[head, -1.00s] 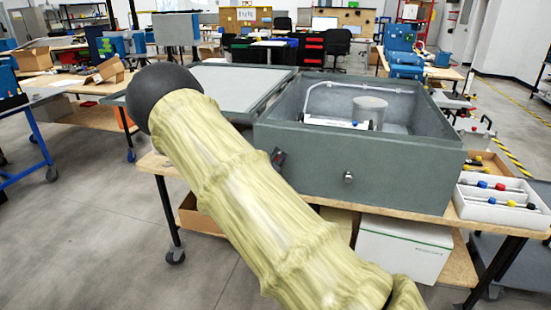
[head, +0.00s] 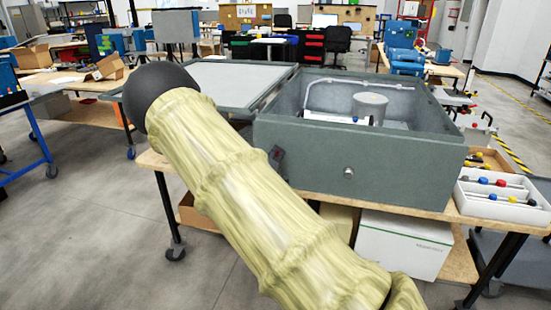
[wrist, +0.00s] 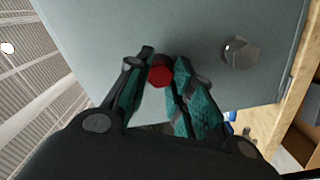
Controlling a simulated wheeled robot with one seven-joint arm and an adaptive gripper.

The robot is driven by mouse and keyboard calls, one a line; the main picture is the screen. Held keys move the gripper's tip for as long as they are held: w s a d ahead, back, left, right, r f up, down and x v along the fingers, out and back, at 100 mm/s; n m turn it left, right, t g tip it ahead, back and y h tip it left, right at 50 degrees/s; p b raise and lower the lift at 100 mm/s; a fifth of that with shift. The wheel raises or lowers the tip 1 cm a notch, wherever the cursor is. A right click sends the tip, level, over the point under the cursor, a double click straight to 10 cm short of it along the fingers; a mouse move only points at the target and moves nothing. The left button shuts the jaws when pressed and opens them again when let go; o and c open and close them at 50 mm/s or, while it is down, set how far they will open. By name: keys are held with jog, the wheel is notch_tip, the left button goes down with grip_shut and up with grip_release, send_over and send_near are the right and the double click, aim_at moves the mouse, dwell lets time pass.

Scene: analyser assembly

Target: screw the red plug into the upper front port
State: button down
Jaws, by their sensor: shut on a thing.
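In the wrist view my gripper (wrist: 161,62) is shut on the red plug (wrist: 160,73), whose hexagonal red head shows between the fingertips. The plug is held close against the grey front wall (wrist: 100,40) of the analyser housing. The port behind it is hidden, so I cannot tell how deep the plug sits. A silver hex fitting (wrist: 240,53) is on the same wall, to the right of the plug. In the head view the grey housing (head: 400,175) stands on the table with a silver fitting (head: 348,172) on its front. My arm covers part of the left.
A small dark shape with some red (head: 277,157) shows on the housing front, too small to make out. A white tray (head: 500,212) with several coloured-cap parts lies at the right. The open lid (head: 225,80) is left of the housing. A white box (head: 403,245) is below.

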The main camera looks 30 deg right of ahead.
dwell(0.3)
jog(key=m+b, duration=1.8)
jog(key=m, duration=0.6)
jog(key=shift+d, duration=0.1)
jog(key=c, duration=1.4)
grip_release()
jog(key=shift+o, duration=0.2)
